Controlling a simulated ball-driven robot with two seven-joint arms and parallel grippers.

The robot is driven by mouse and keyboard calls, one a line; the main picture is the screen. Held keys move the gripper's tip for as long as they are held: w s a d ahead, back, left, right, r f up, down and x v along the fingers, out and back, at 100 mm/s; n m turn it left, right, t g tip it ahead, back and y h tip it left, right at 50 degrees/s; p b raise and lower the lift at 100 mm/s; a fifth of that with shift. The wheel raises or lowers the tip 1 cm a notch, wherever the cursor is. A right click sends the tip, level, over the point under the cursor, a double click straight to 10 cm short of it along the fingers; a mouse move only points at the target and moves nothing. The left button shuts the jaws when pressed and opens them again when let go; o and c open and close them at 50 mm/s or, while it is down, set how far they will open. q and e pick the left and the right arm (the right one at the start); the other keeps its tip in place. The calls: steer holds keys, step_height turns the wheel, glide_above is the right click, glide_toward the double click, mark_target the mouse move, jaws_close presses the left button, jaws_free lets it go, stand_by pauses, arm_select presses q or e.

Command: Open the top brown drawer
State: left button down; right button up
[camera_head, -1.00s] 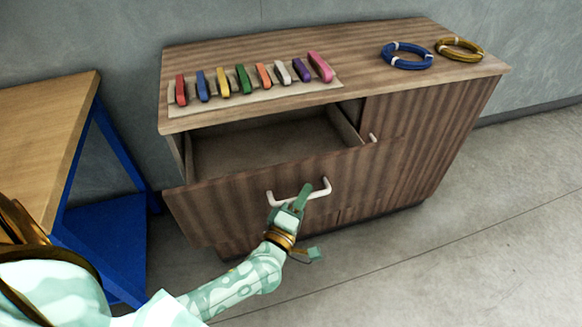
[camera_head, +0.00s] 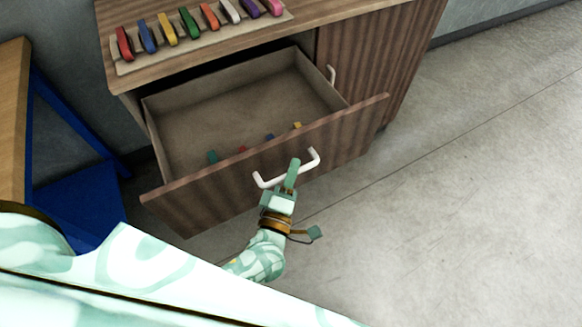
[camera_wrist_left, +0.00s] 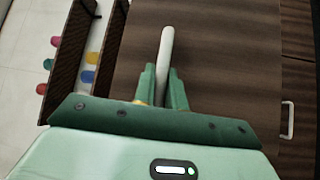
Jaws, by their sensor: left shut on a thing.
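The top brown drawer (camera_head: 210,192) is pulled well out of the wooden cabinet, and its pale interior shows. A white bar handle (camera_head: 312,160) is on its front. My left gripper (camera_head: 292,172) is at the handle, with its green fingers shut around the bar. In the left wrist view the fingers (camera_wrist_left: 164,82) stand on either side of the white handle (camera_wrist_left: 167,42), against the brown drawer front (camera_wrist_left: 220,60). My right gripper is not in view.
Small coloured items, such as a green one (camera_head: 212,157), lie inside the drawer by its front wall. Coloured bars on a tray (camera_head: 200,45) rest on the cabinet top. A cabinet door with a white handle (camera_head: 331,75) is at right. A wooden table (camera_head: 12,110) stands left. The right floor is clear.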

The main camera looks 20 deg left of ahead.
arm_select(q)
steer(key=c, duration=1.5)
jaws_free()
steer(key=shift+o, duration=0.2)
steer(key=s+d+f, duration=0.1)
steer(key=s+f, duration=0.1)
steer(key=s, duration=1.4)
steer(key=shift+s+f, duration=0.1)
